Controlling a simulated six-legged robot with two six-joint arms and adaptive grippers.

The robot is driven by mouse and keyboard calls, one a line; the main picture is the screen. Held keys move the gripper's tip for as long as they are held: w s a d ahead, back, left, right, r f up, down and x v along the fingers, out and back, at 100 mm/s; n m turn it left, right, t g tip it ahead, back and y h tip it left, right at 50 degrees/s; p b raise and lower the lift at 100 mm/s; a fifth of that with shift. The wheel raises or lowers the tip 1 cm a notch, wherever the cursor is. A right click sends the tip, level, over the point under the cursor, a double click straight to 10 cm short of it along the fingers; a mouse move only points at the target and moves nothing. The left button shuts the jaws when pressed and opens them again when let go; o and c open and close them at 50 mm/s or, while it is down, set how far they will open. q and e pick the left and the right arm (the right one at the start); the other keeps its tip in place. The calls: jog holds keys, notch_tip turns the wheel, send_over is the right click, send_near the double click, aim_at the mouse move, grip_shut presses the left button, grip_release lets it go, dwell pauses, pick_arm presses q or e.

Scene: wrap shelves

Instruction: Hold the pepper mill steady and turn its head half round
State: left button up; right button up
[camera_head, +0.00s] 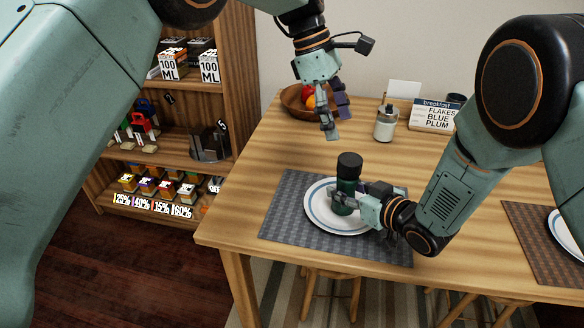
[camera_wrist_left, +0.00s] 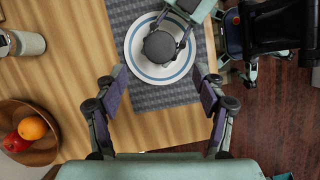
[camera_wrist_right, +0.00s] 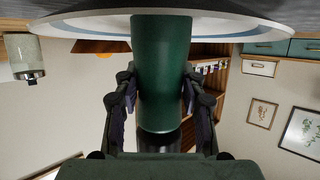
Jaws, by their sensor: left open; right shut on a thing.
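The pepper mill (camera_head: 347,192) has a dark green body and a black head (camera_head: 349,165). It stands upright on a white plate with a blue ring (camera_head: 325,222). My right gripper (camera_head: 345,202) is shut on the green body, low down; the body fills the middle of the right wrist view (camera_wrist_right: 161,75). My left gripper (camera_head: 337,122) is open and empty, above the table and behind the mill. In the left wrist view the black head (camera_wrist_left: 159,46) lies beyond the open fingers (camera_wrist_left: 160,85), apart from them.
A grey woven placemat (camera_head: 283,205) lies under the plate. A wooden shelf (camera_head: 190,87) stands at the left.

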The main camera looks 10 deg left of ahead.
aim_at(350, 165)
pick_arm(q)
jog(key=d+h, duration=0.1)
jog(key=s+d+g+h, duration=0.1)
jog(key=h, duration=0.1)
jog(key=d+g+h, duration=0.1)
jog(key=shift+s+f+h, duration=0.3)
jog(key=shift+s+f, duration=0.05)
jog(key=shift+s+d+g+h, duration=0.2)
jog(key=shift+d+g+h, duration=0.3)
jog(key=shift+h, duration=0.5)
jog(key=h, duration=0.3)
jog(key=shift+w+d, duration=0.1)
jog(key=shift+d, duration=0.2)
jog(key=h, duration=0.1)
jog(key=w+h, duration=0.1)
jog(key=h, duration=0.1)
jog(key=shift+a+r, duration=0.15)
jog(key=shift+a, duration=0.25)
jog(key=shift+a+f+h, duration=0.1)
jog(key=shift+f+h, duration=0.25)
jog(key=shift+h, duration=0.05)
jog(key=shift+t, duration=0.3)
notch_tip(350, 165, down, 9)
jog(key=shift+w+f, duration=0.1)
